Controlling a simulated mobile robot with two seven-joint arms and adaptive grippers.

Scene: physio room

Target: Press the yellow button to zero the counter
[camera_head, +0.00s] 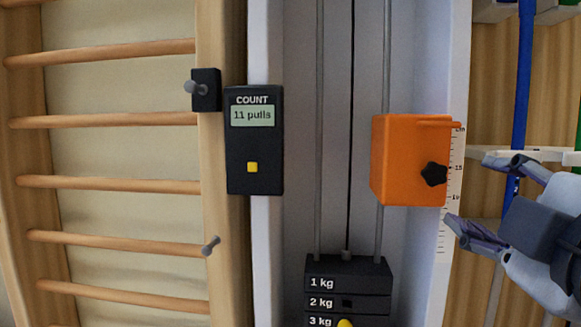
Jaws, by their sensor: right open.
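The yellow button (252,167) is a small square on the lower half of the black counter box (255,182). The counter's display (252,115) reads "11 pulls" under the word COUNT. The counter is fixed upright at the left edge of the grey pulley frame. My right gripper (478,190) is at the right side of the view, its fingers spread apart and pointing left. It is empty and well to the right of the counter, with the orange block between them in the picture. My left gripper is not in view.
An orange block (400,160) with a black star knob (433,174) sits beside a printed scale. Black weight plates (345,285) stand below, between metal rods. Wooden wall bars (110,184) fill the left. A black bracket with a peg (206,90) sits just left of the counter.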

